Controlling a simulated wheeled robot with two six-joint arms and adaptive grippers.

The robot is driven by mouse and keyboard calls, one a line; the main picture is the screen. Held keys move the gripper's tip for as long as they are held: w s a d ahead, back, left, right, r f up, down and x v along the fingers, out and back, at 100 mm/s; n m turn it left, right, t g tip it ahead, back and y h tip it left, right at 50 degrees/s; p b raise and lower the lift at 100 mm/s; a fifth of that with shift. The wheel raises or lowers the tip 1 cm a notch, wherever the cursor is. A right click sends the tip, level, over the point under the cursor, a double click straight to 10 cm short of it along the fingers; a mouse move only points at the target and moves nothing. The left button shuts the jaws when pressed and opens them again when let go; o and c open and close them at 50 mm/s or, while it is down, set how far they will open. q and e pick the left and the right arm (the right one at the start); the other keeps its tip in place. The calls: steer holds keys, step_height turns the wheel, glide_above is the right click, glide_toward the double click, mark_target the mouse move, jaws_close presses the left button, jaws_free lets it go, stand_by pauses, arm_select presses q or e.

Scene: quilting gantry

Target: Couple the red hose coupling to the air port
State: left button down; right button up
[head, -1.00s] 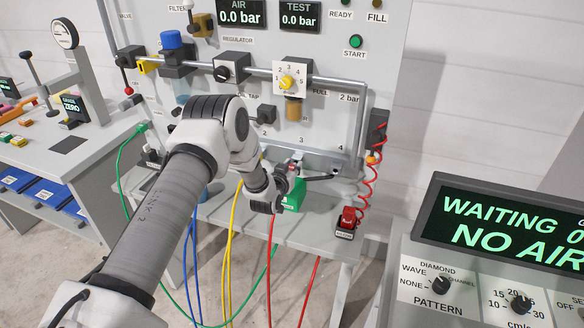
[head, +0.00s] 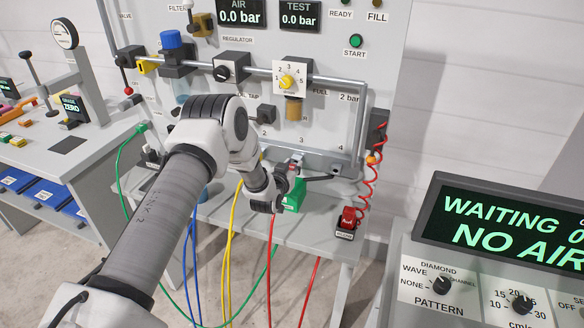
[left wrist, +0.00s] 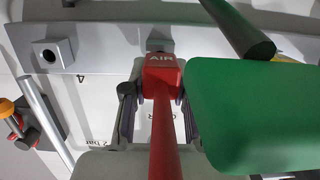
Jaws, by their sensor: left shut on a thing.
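The red hose coupling (left wrist: 162,72), marked AIR, is held between the two dark fingers of my left gripper (left wrist: 160,105) in the left wrist view. Its red hose (left wrist: 166,140) runs back toward the camera. A grey port block (left wrist: 160,45) is directly beyond the coupling's front end. I cannot tell whether the coupling is seated in it or just in front of it. In the head view my left gripper (head: 295,170) is at the low grey rail on the panel, and the coupling is only a small red patch there. My right gripper is not in view.
A green block (left wrist: 255,115) is close beside the fingers. Another port block (left wrist: 52,55) with an open hole is to the left, near label 4. A red item (head: 349,218) with a coiled red hose is at the bench's right. The console screen (head: 500,225) reads NO AIR.

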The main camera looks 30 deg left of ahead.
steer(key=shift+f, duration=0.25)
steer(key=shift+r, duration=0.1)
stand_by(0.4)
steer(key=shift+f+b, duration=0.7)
steer(key=shift+b, duration=0.05)
stand_by(1.8)
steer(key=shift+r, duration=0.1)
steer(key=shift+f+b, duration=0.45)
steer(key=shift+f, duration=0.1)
stand_by(1.7)
stand_by(0.3)
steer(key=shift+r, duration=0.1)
